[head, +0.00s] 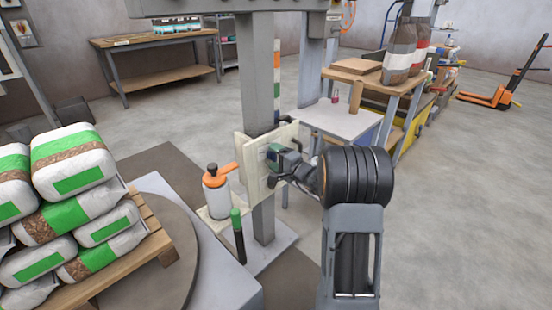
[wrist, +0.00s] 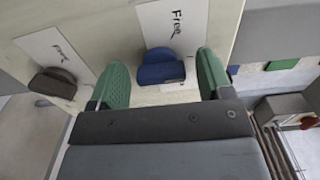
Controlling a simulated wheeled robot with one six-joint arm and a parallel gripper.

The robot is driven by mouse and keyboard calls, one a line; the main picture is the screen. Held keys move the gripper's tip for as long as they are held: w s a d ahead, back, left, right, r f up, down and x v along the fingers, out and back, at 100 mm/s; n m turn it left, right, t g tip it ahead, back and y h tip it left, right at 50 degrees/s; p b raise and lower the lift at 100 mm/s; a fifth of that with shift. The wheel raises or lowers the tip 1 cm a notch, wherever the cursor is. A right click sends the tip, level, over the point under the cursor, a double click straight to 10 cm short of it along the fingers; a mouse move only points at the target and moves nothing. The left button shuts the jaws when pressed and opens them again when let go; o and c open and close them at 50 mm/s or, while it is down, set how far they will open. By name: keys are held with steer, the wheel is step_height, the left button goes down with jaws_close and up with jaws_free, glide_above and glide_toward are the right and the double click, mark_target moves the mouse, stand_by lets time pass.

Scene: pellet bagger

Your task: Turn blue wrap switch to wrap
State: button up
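The blue wrap switch (wrist: 161,70) sticks out from a cream panel (wrist: 105,22) in the wrist view. A white plate (wrist: 178,28) behind it reads "Free"; any other wording is hidden or not legible. My gripper (wrist: 163,62) is open, with one green finger on each side of the blue switch and a visible gap to both. In the head view my gripper (head: 275,155) is at the panel (head: 250,165) on the grey post, and the blue switch is hidden there.
A dark switch (wrist: 53,84) with its own white plate sits left of the blue one. In the head view, an orange-topped bottle (head: 215,192) stands left of the panel. Stacked bags (head: 75,165) lie on a pallet further left. A workbench (head: 340,120) stands behind.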

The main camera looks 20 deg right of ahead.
steer(key=shift+o, duration=0.2)
steer(key=p+v, duration=0.3)
steer(key=v, duration=1)
steer(key=shift+s+p, duration=0.3)
steer(key=shift+s, duration=0.1)
steer(key=shift+d, duration=0.15)
steer(key=s+a+r+n+g+y+p, duration=0.2)
steer(key=s+a+r+n+g+p, duration=0.3)
steer(key=a+r+p, duration=0.45)
steer(key=s+a+r+n+g+y+p, duration=0.2)
steer(key=s+a+r+n+g+p, duration=0.1)
steer(key=a+r+g+p, duration=0.55)
steer(key=s+r+n+h+p, duration=0.2)
steer(key=s+r+h+p, duration=0.2)
steer(key=r+p, duration=0.6)
steer(key=s+r+n+h+p, duration=0.3)
steer(key=s+r+h+p, duration=0.2)
steer(key=r+p, duration=0.6)
step_height(320, 180, up, 3)
steer(key=shift+s+d+f+n+h, duration=0.1)
steer(key=shift+s+d+n+h, duration=0.3)
steer(key=shift+h, duration=0.4)
